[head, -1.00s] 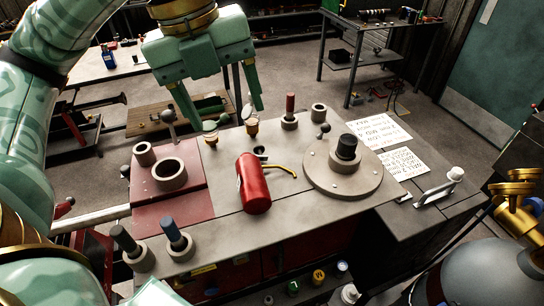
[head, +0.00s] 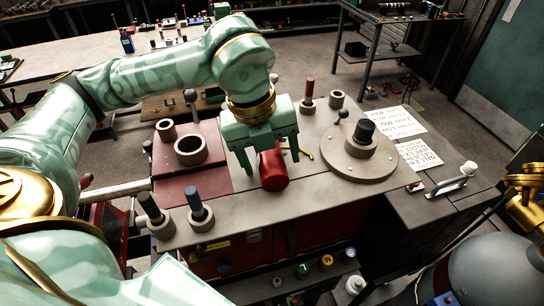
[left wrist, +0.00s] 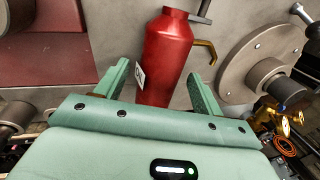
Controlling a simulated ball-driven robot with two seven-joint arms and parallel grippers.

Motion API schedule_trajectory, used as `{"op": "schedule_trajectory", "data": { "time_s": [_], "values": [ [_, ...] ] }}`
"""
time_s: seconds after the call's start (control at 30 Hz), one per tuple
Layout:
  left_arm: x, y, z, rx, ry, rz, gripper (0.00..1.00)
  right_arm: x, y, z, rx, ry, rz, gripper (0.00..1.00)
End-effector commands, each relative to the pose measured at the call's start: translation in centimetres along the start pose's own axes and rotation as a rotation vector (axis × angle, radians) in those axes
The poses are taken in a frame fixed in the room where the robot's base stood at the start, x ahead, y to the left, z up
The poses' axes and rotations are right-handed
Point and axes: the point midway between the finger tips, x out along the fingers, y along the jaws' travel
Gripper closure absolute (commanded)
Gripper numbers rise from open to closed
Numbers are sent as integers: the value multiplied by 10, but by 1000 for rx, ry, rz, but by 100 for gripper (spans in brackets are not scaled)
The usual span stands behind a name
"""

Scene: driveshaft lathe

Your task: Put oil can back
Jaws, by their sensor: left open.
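The red oil can (head: 274,180) appears to lie on its side on the grey machine top, its round base toward me. In the left wrist view the can (left wrist: 166,55) shows its narrower neck at the far end, with a brass spout (left wrist: 205,52) bent to the right. My left gripper (head: 270,165) is open above the can, hiding much of it in the head view. In the left wrist view its fingers (left wrist: 160,72) stand to either side of the can, with gaps; I cannot tell their height over it. My right gripper is not in view.
A round flange with a dark knob (head: 358,154) stands right of the can. A red plate (head: 190,185) with a grey ring (head: 190,150) lies to the left. Paper notes (head: 418,154) lie right.

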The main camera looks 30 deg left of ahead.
Motion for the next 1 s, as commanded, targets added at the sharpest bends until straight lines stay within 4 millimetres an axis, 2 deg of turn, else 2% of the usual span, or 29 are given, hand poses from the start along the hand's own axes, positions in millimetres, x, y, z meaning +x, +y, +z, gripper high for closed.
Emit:
{"op": "schedule_trajectory", "data": {
  "time_s": [0.77,0.93,0.97,1.0],
  "values": [
    [4,1,0,0,0,0,32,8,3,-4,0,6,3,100],
    [4,1,0,0,0,0,79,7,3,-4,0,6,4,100],
    [4,1,0,0,0,0,84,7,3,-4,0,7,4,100],
    [4,1,0,0,0,0,84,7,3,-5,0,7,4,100]
  ]
}}
